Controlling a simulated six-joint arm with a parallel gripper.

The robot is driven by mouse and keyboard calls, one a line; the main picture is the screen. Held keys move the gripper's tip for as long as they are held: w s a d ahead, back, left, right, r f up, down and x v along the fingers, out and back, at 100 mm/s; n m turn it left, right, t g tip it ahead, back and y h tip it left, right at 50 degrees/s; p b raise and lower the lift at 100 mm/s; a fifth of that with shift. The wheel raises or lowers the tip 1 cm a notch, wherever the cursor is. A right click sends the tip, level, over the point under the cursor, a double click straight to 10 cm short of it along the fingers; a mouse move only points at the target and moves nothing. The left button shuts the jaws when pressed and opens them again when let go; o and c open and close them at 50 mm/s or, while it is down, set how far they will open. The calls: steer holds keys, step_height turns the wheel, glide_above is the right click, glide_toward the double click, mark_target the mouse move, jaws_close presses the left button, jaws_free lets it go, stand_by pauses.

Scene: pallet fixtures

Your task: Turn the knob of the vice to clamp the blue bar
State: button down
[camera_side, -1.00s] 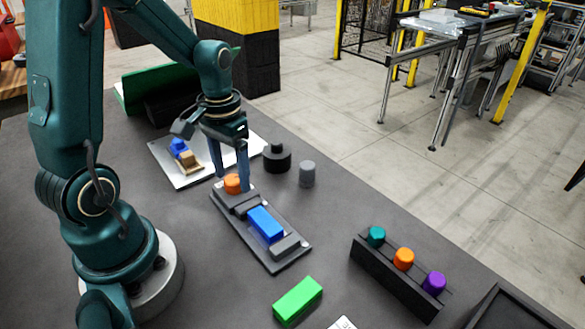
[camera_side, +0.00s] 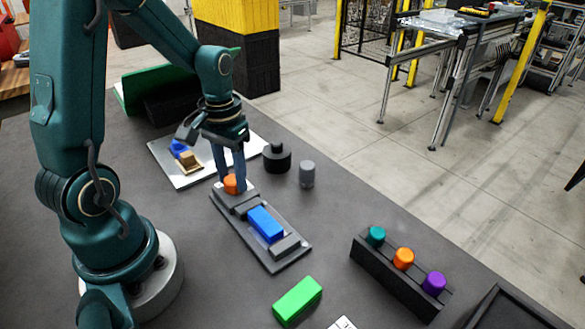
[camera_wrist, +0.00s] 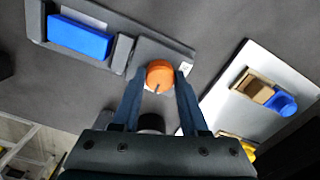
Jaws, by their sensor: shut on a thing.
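The grey vice (camera_side: 289,256) lies on the dark table in the side view, with the blue bar (camera_side: 265,223) lying between its jaws. In the wrist view the blue bar (camera_wrist: 80,37) is at the upper left; a narrow light strip shows along its side. I cannot tell whether both jaws touch it. The orange knob (camera_side: 230,184) is at the vice's far end; it also shows in the wrist view (camera_wrist: 160,73). My gripper (camera_side: 232,176) points down with its fingers on either side of the knob, shut on it.
A white plate (camera_side: 198,176) with a blue and tan part lies behind the vice. A black stepped cylinder (camera_side: 277,160) and a grey cylinder (camera_side: 307,174) stand to the right. A green block (camera_side: 297,300) and a rack (camera_side: 385,273) with three coloured knobs are nearer the front.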

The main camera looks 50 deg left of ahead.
steer(key=n, duration=0.8)
steer(key=shift+n, duration=0.3)
steer(key=n, duration=0.4)
steer(key=shift+n, duration=2.3)
steer(key=shift+c, duration=2.2)
jaws_free()
